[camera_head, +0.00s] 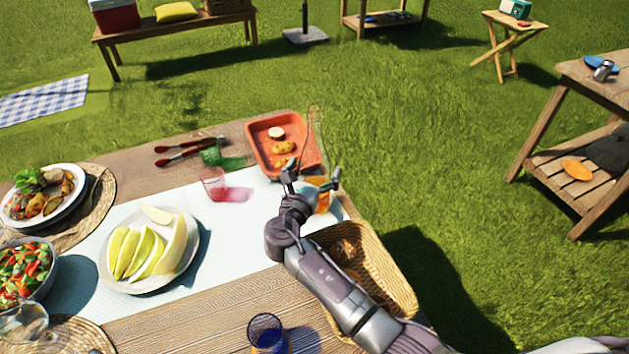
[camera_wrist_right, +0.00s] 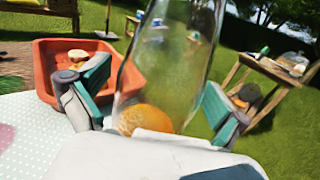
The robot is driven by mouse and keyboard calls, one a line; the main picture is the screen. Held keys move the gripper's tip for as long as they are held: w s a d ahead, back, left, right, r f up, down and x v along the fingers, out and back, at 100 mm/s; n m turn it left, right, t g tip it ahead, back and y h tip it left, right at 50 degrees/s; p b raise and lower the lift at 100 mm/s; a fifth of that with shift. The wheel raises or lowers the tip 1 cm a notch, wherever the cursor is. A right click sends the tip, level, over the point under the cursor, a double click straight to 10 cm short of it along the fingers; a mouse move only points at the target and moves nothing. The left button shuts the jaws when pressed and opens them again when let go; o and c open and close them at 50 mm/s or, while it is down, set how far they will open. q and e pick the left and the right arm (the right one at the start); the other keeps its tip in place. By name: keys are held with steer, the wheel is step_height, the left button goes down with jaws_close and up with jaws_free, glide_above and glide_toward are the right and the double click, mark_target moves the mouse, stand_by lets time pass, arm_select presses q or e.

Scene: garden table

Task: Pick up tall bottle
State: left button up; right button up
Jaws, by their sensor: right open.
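The tall bottle (camera_head: 315,122) is clear glass and stands upright at the far right end of the table, beside the orange tray. Its lower part is partly hidden by my right gripper (camera_head: 312,177). In the right wrist view the bottle (camera_wrist_right: 170,65) rises large between the two fingers, with an orange patch low down; I cannot tell if that is liquid. The right gripper is open, its green-padded fingers (camera_wrist_right: 153,95) on either side of the bottle. Whether they touch it is unclear. My left gripper is not in view.
The orange tray (camera_head: 256,151) holds food. A wicker basket (camera_head: 395,278) lies under my right forearm. A red glass (camera_head: 214,184), green glass (camera_head: 210,155), melon plate (camera_head: 187,265) and blue glass (camera_head: 267,333) stand leftward. Grass lies beyond the table's right edge.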

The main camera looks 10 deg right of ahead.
steer(key=c, duration=1.5)
steer(key=shift+r, duration=0.15)
steer(key=shift+c, duration=1.1)
steer(key=shift+r, duration=0.15)
